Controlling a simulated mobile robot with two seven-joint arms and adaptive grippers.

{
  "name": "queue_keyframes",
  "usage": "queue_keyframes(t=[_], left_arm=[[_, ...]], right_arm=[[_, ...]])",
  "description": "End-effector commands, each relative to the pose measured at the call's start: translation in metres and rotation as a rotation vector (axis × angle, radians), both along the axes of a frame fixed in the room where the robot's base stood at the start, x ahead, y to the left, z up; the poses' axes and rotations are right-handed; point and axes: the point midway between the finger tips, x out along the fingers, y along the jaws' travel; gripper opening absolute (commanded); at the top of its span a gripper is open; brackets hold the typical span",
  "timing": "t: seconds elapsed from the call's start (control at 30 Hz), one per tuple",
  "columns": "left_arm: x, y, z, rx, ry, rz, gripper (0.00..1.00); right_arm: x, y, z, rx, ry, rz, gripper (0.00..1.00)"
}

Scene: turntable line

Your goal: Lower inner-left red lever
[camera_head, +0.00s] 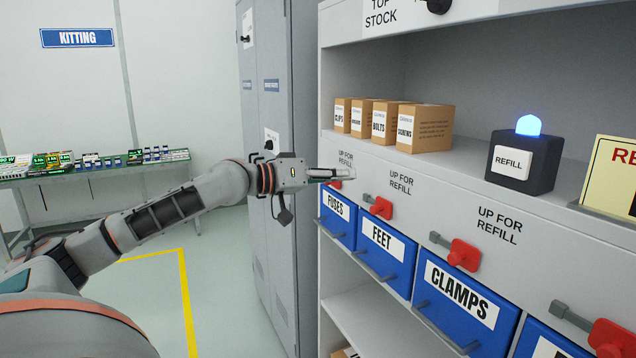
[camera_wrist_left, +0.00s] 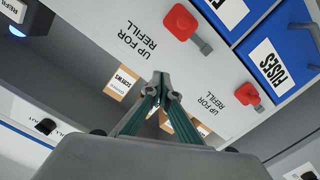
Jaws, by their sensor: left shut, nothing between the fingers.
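Several red-knobbed levers line the grey shelf front above blue bins. The second from the left, above the FEET bin (camera_head: 388,250), is the inner-left red lever (camera_head: 380,207); its knob also shows at the top of the left wrist view (camera_wrist_left: 182,22). Its grey arm reaches left from the knob. My left gripper (camera_head: 350,173) is shut and empty, by the shelf front above the leftmost red lever (camera_head: 336,184). In the left wrist view its fingertips (camera_wrist_left: 165,82) meet, apart from both knobs. My right gripper is out of view.
A dark REFILL box (camera_head: 523,163) with a lit blue lamp and several cardboard boxes (camera_head: 425,128) stand on the shelf above. A CLAMPS bin (camera_head: 455,300) and its red lever (camera_head: 463,254) are further right. A grey cabinet (camera_head: 268,215) stands left of the shelf.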

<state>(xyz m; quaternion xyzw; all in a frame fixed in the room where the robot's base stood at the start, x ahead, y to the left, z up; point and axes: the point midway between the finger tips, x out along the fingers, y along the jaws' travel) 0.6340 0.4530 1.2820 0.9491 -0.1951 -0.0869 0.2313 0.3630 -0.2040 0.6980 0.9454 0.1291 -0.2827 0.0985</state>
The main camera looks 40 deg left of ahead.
Motion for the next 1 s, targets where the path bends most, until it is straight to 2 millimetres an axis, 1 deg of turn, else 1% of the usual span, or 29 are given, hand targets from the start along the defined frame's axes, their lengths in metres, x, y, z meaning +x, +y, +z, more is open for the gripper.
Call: queue_keyframes(t=[0.03,0.27,0.73,0.83,1.0], left_arm=[[-0.003,0.002,-0.004,0.002,0.004,0.001,0.00],[-0.015,0.004,-0.004,0.004,0.005,-0.005,0.00],[-0.052,0.019,0.005,-0.001,-0.001,-0.005,0.00],[-0.058,0.022,0.005,0.000,0.000,-0.004,0.00],[-0.061,0.023,0.006,0.002,0.000,-0.004,0.00]], right_arm=[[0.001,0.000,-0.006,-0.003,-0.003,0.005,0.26],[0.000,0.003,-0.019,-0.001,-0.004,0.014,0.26],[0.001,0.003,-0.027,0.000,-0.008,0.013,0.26],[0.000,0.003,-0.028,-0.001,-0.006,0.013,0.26],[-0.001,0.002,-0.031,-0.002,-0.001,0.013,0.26]])
